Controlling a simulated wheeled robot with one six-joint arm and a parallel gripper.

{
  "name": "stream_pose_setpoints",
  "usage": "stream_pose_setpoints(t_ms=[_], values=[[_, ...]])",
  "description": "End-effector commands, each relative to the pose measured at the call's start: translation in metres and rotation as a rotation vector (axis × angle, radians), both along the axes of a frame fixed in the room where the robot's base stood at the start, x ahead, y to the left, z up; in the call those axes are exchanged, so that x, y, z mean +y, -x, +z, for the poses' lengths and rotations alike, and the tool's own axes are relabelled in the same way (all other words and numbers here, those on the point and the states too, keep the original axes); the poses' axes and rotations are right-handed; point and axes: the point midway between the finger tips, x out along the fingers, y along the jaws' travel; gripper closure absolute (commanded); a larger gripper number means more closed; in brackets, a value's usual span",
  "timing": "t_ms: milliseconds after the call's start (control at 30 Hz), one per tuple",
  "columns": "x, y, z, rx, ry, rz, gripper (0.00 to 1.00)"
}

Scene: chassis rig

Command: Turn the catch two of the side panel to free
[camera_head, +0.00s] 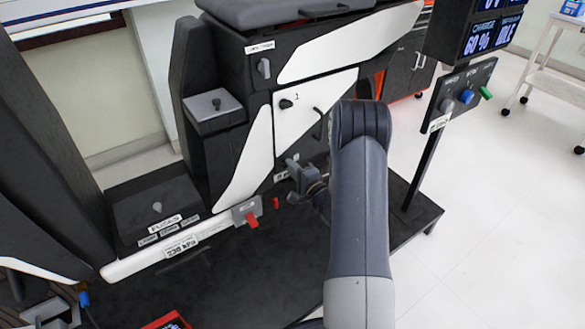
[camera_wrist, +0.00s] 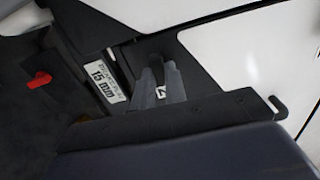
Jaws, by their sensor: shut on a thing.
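The side panel (camera_head: 302,112) is a white plate on the dark chassis body, and part of it shows in the wrist view (camera_wrist: 212,65). The catch marked 1 (camera_head: 286,103) is a dark knob at its upper left. My gripper (camera_head: 296,168) is at the panel's lower edge. In the wrist view my gripper's grey fingers (camera_wrist: 158,72) are shut on a small dark catch, with a label reading 2 between them. The fingers hide most of this catch, so its turn angle cannot be told. A dark handle (camera_head: 318,123) stands on the panel's right part.
A 15 mm plate (camera_wrist: 113,76) lies left of the fingers in the wrist view. A post with a knob box (camera_head: 462,95) and display stands right. Open floor lies beyond.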

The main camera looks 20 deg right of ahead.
Motion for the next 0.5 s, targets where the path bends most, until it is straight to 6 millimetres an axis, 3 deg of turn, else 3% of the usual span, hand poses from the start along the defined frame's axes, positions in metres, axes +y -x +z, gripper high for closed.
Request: stream_pose_setpoints(t_ms=[300, 333, 500], values=[[-0.0005, 0.0001, -0.0005, 0.002, -0.003, -0.002, 1.0], [-0.0005, 0.0001, -0.0005, 0.002, -0.003, -0.002, 0.87], [-0.0003, 0.0001, -0.0004, 0.001, -0.002, -0.001, 0.73]])
